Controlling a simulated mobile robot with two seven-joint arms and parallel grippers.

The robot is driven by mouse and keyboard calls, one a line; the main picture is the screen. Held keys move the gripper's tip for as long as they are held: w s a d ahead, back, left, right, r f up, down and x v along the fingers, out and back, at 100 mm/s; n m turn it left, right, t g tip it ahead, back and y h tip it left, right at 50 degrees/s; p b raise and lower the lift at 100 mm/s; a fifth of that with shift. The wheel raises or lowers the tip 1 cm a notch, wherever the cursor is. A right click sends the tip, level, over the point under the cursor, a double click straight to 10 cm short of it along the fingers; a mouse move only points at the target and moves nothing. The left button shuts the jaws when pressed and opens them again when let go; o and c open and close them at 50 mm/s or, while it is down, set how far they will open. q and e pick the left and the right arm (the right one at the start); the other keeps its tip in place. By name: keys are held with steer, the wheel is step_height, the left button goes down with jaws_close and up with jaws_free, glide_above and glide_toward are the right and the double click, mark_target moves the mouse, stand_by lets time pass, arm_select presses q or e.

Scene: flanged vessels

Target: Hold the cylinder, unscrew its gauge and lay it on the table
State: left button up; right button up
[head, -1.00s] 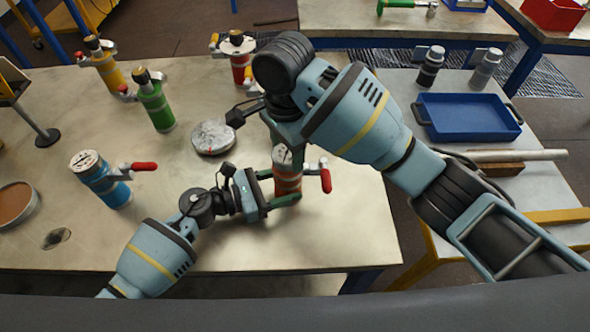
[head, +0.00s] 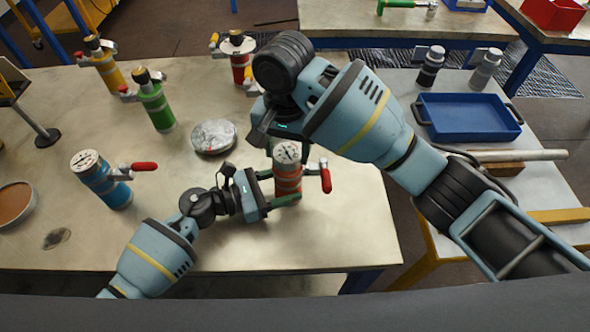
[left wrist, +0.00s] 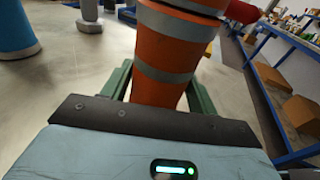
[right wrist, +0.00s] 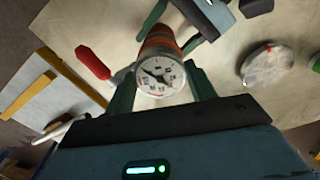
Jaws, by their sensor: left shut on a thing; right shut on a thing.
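The orange cylinder (head: 288,185) with grey bands stands near the right front of the table (head: 340,225). A red-handled valve (head: 325,177) sticks out on its right. Its round white gauge (head: 287,153) sits on top; the right wrist view shows the gauge face (right wrist: 161,78) with a black needle. My left gripper (head: 289,188) is shut around the cylinder's body, which also fills the gap in the left wrist view (left wrist: 165,55). My right gripper (head: 285,147) comes from above, shut on the gauge, with one green finger on each side. The thread under the gauge is hidden.
A blue cylinder (head: 105,180) stands to the left; green (head: 154,105), yellow (head: 106,68) and red (head: 240,62) ones stand behind. A round silvery disc (head: 213,137) lies behind the held cylinder. Bare table lies at the front and right. A blue tray (head: 468,117) sits on the side table.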

steer(key=n, duration=1.3)
steer(key=shift+d+n, duration=0.1)
steer(key=shift+n, duration=0.3)
steer(key=o, duration=1)
steer(key=shift+o, duration=0.2)
